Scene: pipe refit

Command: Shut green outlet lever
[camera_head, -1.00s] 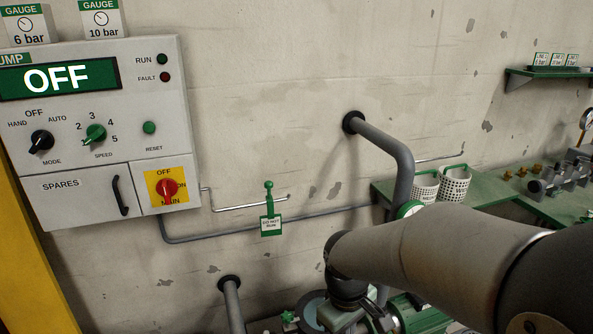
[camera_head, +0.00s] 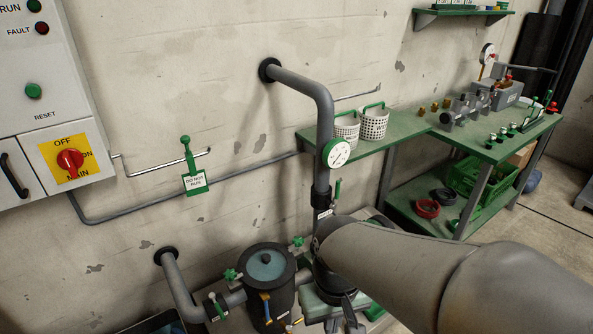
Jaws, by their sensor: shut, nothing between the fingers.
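A green lever (camera_head: 337,190) stands upright beside the grey vertical outlet pipe (camera_head: 321,165), just below the round white gauge. Its lower end is close behind my arm, and the valve body is partly hidden. My gripper (camera_head: 350,318) hangs under my wrist at the bottom of the view, low in front of the pump. It is dark, partly cut off and seen small; it looks shut and empty. It is below the lever and apart from it. Another green-handled lever (camera_head: 217,306) sits on the left lower pipe.
A lidded dark pot (camera_head: 269,270) with green knobs stands left of my wrist. A green bench (camera_head: 470,142) with fittings and baskets (camera_head: 374,124) is at the right. A "DO NOT RUN" tag (camera_head: 195,183) hangs on the wall left of the pipe. My forearm covers the lower right.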

